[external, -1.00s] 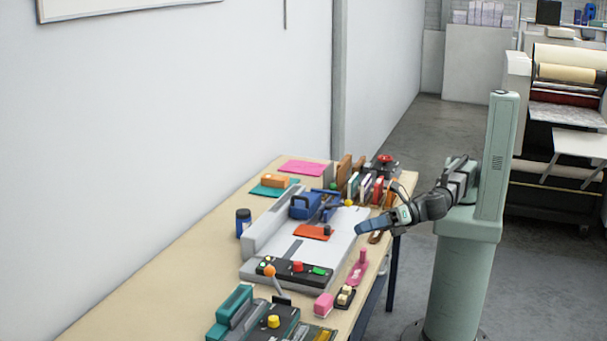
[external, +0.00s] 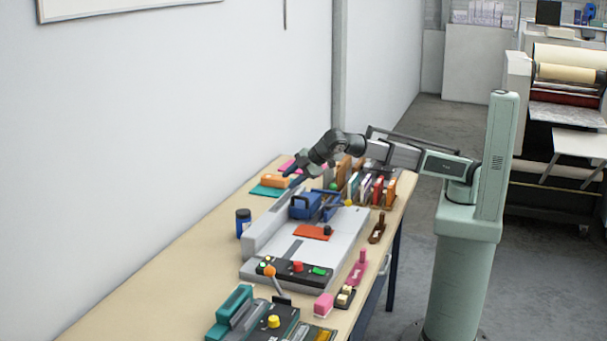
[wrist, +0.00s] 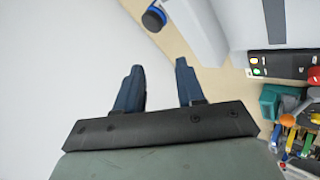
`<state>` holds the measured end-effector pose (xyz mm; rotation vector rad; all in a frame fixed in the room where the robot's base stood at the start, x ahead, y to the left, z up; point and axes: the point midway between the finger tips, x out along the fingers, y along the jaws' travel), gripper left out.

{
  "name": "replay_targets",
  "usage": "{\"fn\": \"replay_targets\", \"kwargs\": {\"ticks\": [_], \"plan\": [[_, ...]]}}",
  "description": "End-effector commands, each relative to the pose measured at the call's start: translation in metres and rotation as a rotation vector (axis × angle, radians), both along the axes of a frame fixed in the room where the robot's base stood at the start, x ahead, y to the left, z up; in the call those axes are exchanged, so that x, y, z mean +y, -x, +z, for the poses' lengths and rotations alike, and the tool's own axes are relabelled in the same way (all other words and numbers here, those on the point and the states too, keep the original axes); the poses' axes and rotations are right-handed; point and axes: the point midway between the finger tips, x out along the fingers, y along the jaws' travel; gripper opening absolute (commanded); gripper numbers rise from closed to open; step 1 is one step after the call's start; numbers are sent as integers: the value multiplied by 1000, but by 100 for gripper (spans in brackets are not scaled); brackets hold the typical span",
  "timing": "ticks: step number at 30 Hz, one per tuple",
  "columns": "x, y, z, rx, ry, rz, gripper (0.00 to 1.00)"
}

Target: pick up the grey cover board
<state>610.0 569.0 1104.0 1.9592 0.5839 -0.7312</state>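I cannot pick out a grey cover board with certainty in either view. Upright boards or books of mixed colours stand in a rack (external: 383,203) at the table's far end; a grey one cannot be made out there. My gripper (external: 291,172) is in the external view above the far left part of the table, near the orange block (external: 275,181) on a teal sheet. In the wrist view my gripper (wrist: 160,82) shows two dark blue fingers apart, with nothing between them.
A grey machine bed (external: 338,232) with a blue clamp (external: 305,207) and an orange-red sheet (external: 312,232) fills the table's middle. Tools crowd the near end. The left table strip is bare.

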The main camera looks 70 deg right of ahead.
Motion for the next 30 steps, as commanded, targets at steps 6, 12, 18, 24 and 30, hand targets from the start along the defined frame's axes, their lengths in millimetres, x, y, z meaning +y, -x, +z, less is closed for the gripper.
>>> {"fn": "replay_targets", "kwargs": {"ticks": [6, 12, 18, 24, 30], "plan": [[-87, -38, -17, 174, -227, -339, 38], [-160, -59, -29, 315, -421, -657, 38], [-230, -69, -36, 442, -603, -980, 38], [-297, -70, -41, 557, -768, -1307, 38], [-360, -64, -42, 663, -911, -1638, 38]]}}
